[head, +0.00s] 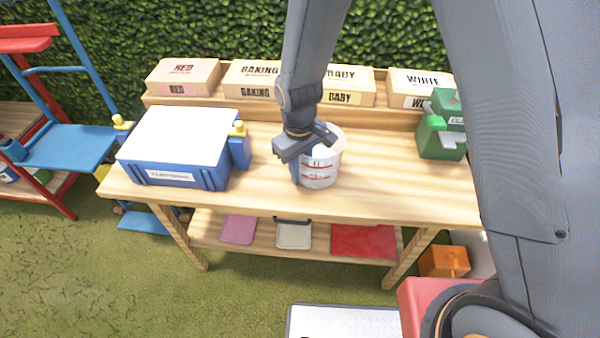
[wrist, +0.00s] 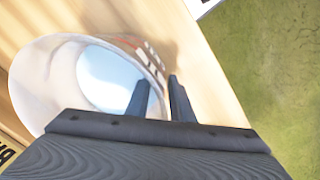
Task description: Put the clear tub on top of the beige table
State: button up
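The clear tub (head: 322,166) is a see-through white bucket with red and dark print, upright over the middle of the beige table (head: 385,190). Whether its base touches the tabletop is hard to tell. My gripper (head: 300,165) is at its left rim, coming down from above. In the wrist view the tub (wrist: 45,85) opens toward the camera. My gripper's fingers (wrist: 160,98) straddle its wall, one inside and one outside, with a narrow gap filled by the wall. The gripper looks shut on the rim.
A blue box with a white lid (head: 175,145) stands on the table's left. A green container (head: 440,130) is at the right end. Labelled boxes (head: 255,78) line the back shelf. Coloured flat items (head: 362,241) lie on the lower shelf. Tabletop right of the tub is clear.

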notch_tip(320, 180, up, 12)
jog(key=shift+s+a+f+b, duration=0.1)
jog(key=shift+f+b, duration=0.15)
jog(key=shift+b, duration=0.9)
jog(key=shift+r, duration=0.1)
